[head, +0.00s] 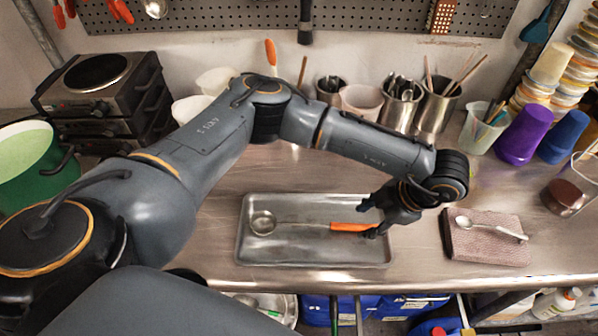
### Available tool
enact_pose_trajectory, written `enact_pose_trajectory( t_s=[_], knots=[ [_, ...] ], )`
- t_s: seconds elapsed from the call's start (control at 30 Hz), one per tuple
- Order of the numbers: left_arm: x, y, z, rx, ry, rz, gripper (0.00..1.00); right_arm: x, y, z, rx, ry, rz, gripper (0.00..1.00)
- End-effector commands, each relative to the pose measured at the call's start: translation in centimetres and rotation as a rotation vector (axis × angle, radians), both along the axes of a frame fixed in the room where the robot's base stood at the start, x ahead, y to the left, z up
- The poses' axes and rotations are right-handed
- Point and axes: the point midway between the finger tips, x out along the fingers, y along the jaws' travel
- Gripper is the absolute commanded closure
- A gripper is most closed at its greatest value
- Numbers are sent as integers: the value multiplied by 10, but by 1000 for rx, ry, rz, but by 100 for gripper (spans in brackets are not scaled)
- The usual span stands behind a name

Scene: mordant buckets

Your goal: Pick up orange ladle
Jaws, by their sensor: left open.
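The orange ladle (352,227) lies in a shallow metal tray (300,256), with its round metal bowl at the left and its orange handle at the right. My left gripper (373,220) is at the right end of the orange handle, with its dark fingers apart on either side of the handle's end. I cannot tell whether the fingers touch it. The rest of the ladle is uncovered. My right gripper is not in view.
A folded cloth (470,246) with a metal spoon (492,228) lies right of the tray. Utensil cups (400,110), a purple cup (524,135) and a blue cup (563,137) stand along the back. A green pot (30,165) and a hot plate (95,72) are at the left.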

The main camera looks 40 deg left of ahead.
Motion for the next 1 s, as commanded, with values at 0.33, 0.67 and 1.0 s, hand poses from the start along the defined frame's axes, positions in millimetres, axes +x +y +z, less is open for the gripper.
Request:
enact_pose_trajectory(
  t_s=[0.33, 0.67, 1.0],
  knots=[
    [1, 19, -38, 1, 3, 1, 53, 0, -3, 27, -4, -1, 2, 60],
    [1, 23, -49, 1, 1, -1, 53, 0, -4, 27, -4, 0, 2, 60],
    [1, 23, -49, 1, 1, 0, 100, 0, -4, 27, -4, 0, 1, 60]
  ],
)
